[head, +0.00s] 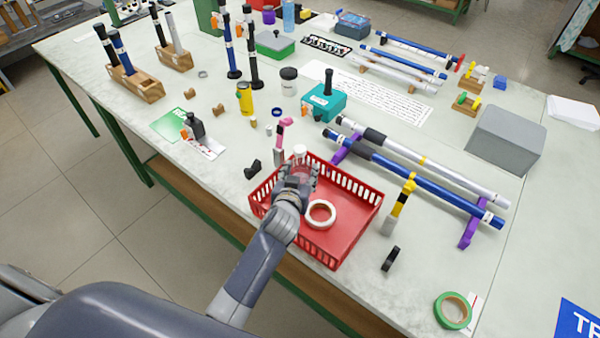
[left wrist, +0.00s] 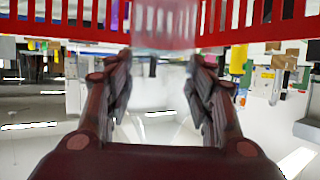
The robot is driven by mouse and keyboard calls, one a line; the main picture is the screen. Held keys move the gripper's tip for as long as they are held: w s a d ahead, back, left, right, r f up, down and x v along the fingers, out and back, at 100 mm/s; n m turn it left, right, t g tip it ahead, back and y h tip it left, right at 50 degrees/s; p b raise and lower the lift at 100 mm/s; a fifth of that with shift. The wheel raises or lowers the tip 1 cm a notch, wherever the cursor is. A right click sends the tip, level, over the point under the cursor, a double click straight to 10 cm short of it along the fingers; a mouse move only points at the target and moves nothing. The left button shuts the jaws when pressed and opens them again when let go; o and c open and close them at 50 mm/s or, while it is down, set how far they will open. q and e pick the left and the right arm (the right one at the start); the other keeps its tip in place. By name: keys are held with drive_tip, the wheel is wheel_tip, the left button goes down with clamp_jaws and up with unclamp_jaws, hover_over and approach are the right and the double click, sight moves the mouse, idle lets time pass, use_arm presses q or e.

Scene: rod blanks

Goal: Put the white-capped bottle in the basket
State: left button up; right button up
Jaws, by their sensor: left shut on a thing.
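The white-capped bottle (head: 300,152) is in my left gripper (head: 298,178) in the head view. Its white cap shows above the fingers, and its clear body is mostly hidden by them. The red basket (head: 350,225) stands near the table's front edge. The gripper and bottle are over the basket's left part; I cannot tell whether the bottle touches the bottom. In the left wrist view the bottle (left wrist: 165,30) is a blurred, see-through shape between the fingers, in front of the red basket wall (left wrist: 60,30). My right gripper is not in view.
A white tape roll (head: 320,213) lies in the basket beside the gripper. Blue and white rods (head: 430,187) rest on purple supports to the right.

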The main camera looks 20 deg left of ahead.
use_arm(q)
drive_tip(key=shift+f, duration=0.15)
drive_tip(key=o, duration=1.1)
drive_tip(key=shift+o, duration=1)
